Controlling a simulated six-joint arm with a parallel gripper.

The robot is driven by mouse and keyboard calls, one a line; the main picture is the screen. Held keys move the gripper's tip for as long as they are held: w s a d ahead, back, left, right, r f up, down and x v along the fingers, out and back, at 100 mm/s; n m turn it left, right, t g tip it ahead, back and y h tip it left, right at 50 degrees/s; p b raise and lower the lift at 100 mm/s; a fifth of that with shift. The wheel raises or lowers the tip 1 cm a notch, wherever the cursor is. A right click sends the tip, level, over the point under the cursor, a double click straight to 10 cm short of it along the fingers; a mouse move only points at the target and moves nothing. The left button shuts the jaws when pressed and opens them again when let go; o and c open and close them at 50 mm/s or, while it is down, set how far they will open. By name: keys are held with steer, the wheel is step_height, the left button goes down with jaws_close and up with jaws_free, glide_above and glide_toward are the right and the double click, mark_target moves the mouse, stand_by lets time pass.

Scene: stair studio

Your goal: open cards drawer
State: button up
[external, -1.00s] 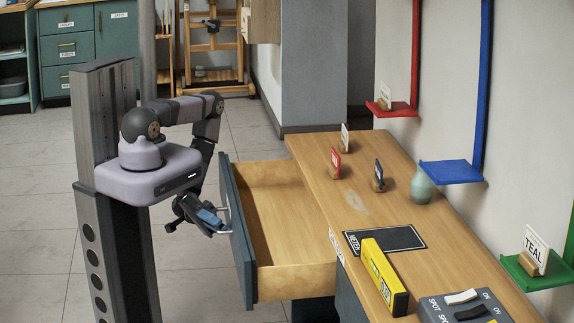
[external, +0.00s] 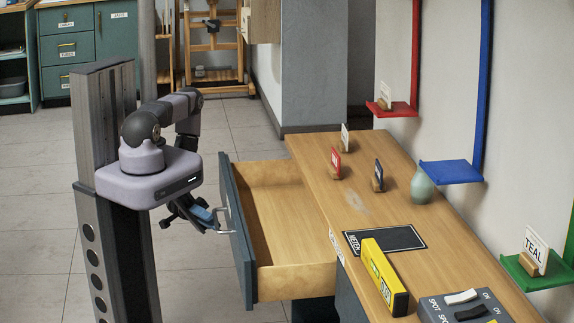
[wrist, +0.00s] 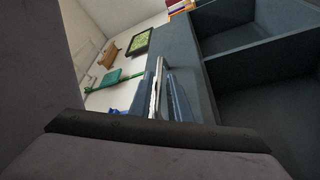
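The desk drawer (external: 296,280) stands pulled well out, with its wooden inside bare where I can see it. Its dark blue-grey front faces my arm and carries a pale bar handle (external: 225,218). My gripper (external: 212,218) is at this handle, on the outer side of the drawer front. In the wrist view, the blue fingers of my gripper (wrist: 164,97) lie close on either side of the pale handle bar (wrist: 158,85). Whether they press on it is too fine to tell. The drawer's label is not readable.
Coloured wall shelves (external: 451,171) are at the right. The floor (external: 185,265) between my column and the drawer is clear.

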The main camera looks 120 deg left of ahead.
steer(key=shift+v, duration=1)
